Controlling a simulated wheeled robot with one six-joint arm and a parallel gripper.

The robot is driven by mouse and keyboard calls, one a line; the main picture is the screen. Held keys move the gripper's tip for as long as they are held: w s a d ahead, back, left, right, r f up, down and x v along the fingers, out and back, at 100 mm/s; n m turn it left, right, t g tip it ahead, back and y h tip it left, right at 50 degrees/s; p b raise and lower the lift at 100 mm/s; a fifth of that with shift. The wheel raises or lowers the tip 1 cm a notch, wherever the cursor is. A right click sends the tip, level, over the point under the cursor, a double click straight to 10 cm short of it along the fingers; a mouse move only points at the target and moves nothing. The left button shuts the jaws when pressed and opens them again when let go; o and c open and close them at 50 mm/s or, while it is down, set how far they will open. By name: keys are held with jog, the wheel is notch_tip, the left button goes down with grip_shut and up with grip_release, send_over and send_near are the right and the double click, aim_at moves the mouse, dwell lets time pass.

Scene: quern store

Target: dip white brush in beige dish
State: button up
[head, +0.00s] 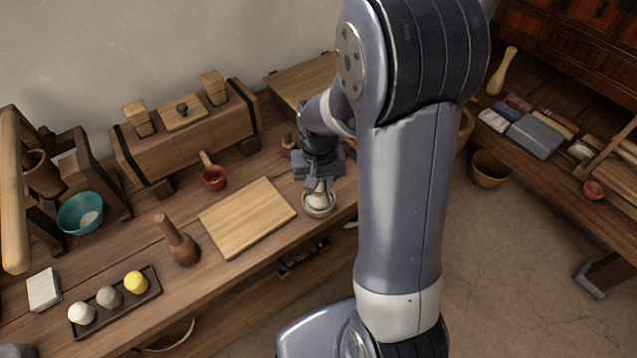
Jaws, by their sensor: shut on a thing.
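My gripper (318,186) is at the right part of the wooden bench, pointing down over the beige dish (318,210). It is shut on the white brush (318,200), whose pale lower part shows at the dish's mouth. I cannot tell how deep the brush reaches or whether it touches the dish's bottom. The brush's handle is mostly hidden by the gripper. The dish is small and round and stands near the bench's front edge, close to my arm.
A cutting board (247,217) lies left of the dish. A red ladle (214,178), a wooden pestle (178,240), a teal bowl (80,213) and a dark tray (115,303) with three balls are further left. A long wooden box (185,140) stands behind.

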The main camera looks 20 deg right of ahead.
jog(key=shift+f+b, duration=0.35)
jog(key=shift+f, duration=0.2)
dwell(1.5)
jog(key=shift+r, duration=0.1)
jog(key=shift+r+p, duration=2.9)
jog(key=shift+r, duration=0.6)
